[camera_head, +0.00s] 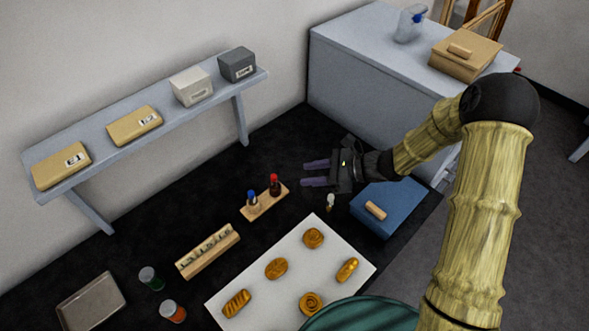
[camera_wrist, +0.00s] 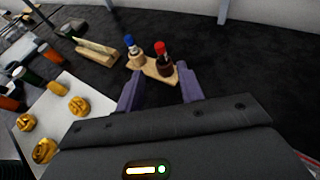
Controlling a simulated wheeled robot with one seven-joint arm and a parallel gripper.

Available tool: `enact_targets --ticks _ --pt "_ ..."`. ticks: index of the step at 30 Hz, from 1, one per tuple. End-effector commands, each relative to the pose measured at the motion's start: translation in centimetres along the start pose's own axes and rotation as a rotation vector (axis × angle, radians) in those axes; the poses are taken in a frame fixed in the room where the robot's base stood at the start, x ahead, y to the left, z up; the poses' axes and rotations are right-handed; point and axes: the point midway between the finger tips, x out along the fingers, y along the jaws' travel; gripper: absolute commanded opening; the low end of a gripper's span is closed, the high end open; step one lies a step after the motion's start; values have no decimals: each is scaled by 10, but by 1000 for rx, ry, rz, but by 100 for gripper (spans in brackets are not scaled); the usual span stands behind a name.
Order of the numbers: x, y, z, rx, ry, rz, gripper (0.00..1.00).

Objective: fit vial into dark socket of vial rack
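My gripper (camera_head: 316,173) is open over the dark tabletop, its two purple fingers pointing left with nothing visible between them. It also shows in the wrist view (camera_wrist: 159,88). A small pale upright item (camera_head: 329,202), possibly the vial, stands just below my gripper in the head view. A long wooden rack (camera_head: 208,250) with a row of slots or markings lies left of the white board; its sockets are too small to tell apart. It shows in the wrist view (camera_wrist: 96,52) too. A small wooden stand (camera_head: 265,203) holds a blue-capped bottle (camera_wrist: 131,46) and a red-capped bottle (camera_wrist: 163,60).
A white board (camera_head: 258,287) holds several pastries. A blue box (camera_head: 385,207) with a wooden handle is right of my gripper. Two jars (camera_head: 151,279) and a metal tray (camera_head: 91,302) are at lower left. A wall shelf (camera_head: 150,125) carries boxes. Dark tabletop is free behind the stand.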

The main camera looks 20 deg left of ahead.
Motion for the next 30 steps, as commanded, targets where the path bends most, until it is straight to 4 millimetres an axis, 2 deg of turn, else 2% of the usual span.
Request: enact_targets --ticks 1,6,30 --pt "-10 0 3 1 0 -2 38" --pt "-21 0 1 1 -1 1 38" --pt "-22 1 0 -2 1 2 38"
